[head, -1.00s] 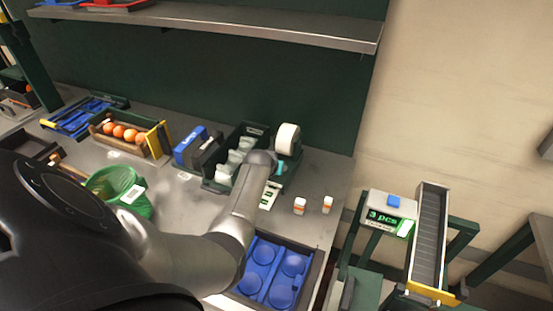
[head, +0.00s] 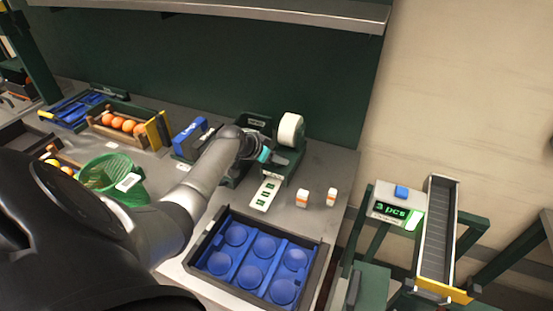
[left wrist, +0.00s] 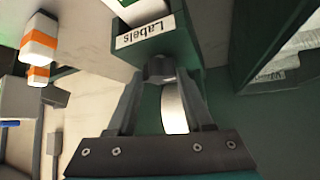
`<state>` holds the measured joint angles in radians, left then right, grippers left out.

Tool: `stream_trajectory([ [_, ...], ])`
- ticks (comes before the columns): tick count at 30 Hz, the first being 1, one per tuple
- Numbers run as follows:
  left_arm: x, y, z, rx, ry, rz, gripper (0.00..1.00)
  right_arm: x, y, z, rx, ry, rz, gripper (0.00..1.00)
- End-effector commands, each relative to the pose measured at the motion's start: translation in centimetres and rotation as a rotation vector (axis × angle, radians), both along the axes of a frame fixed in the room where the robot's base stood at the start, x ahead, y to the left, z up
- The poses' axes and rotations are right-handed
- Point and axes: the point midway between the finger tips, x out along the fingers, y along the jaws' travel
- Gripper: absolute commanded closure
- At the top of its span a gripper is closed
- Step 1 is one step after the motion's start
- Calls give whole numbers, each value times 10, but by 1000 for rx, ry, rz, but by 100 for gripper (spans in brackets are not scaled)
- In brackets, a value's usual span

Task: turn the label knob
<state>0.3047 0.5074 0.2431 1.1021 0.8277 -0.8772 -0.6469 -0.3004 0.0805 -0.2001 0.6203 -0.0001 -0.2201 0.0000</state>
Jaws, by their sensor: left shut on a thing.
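The green label dispenser stands on the bench with a white label roll (head: 290,130) at its top and a strip of labels (head: 265,192) hanging from its front. In the left wrist view the dispenser's green body (left wrist: 188,48) carries a "Labels" plate (left wrist: 145,31). A dark round knob (left wrist: 160,68) sticks out below that plate, between my fingertips. My left gripper (head: 278,159) is at the dispenser's front left side, shut on the knob; it also shows in the left wrist view (left wrist: 162,76). My right gripper is in neither view.
Two small orange-and-white bottles (head: 302,197) (head: 331,196) stand right of the strip. A tray with blue cups (head: 313,246) lies in front. A green basket (head: 110,172) and an orange crate (head: 152,132) are at left. A scale (head: 400,203) stands right.

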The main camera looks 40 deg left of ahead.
Motion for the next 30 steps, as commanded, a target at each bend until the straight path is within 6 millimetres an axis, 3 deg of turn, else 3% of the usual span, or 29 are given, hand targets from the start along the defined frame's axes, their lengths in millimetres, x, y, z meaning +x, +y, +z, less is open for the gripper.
stream_trajectory([
  [12, -1, 0, -1, 0, 5, -7, 100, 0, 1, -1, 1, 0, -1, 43],
  [13, -1, 0, -1, 0, 5, -7, 46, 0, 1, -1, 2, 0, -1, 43],
  [21, 0, 0, 0, 0, 3, -6, 18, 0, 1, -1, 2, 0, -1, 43],
  [30, -1, 0, 1, 0, 1, -6, 18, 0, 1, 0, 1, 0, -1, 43],
])
